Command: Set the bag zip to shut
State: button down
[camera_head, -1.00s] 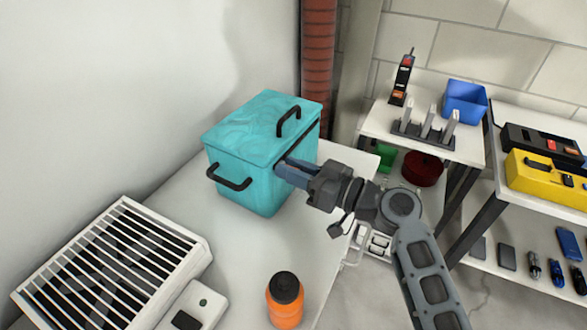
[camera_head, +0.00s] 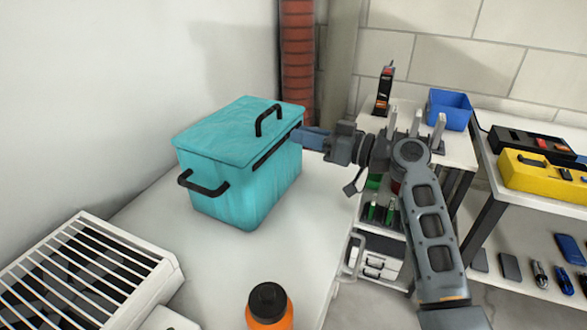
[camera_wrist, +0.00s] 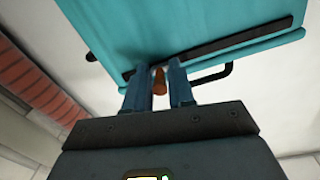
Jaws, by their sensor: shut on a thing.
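The bag (camera_head: 235,190) is a teal box shape with black handles, upright on the white table. Its zip (camera_head: 270,150) is a dark strip below the lid on the side facing my arm, and it also shows in the wrist view (camera_wrist: 225,43). My gripper (camera_head: 297,136) is at the far end of this strip, reaching in from the right. In the wrist view, the blue fingers (camera_wrist: 159,88) are shut on a small orange-brown zip pull (camera_wrist: 159,80) at the strip's left part. The pull is hidden in the head view.
A white slatted unit (camera_head: 75,275) and an orange bottle with a black cap (camera_head: 268,308) stand on the near part of the table. A brick-red column (camera_head: 298,60) rises behind the bag. Shelves at right hold a blue bin (camera_head: 449,110) and a yellow case (camera_head: 535,178).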

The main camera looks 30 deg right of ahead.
aim_at(301, 124)
jog(key=shift+w+d+b, duration=0.5)
jog(key=shift+w+d, duration=0.05)
jog(key=shift+d, duration=0.3)
jog(key=shift+w+d+b, duration=0.45)
jog(key=shift+w+d, duration=0.1)
jog(key=shift+d, duration=0.3)
jog(key=c, duration=1.2)
grip_release()
jog(key=shift+o, duration=0.2)
jog(key=shift+s, duration=0.1)
jog(key=v, duration=0.7)
jog(key=shift+s+d, duration=0.25)
jog(key=shift+s, duration=0.05)
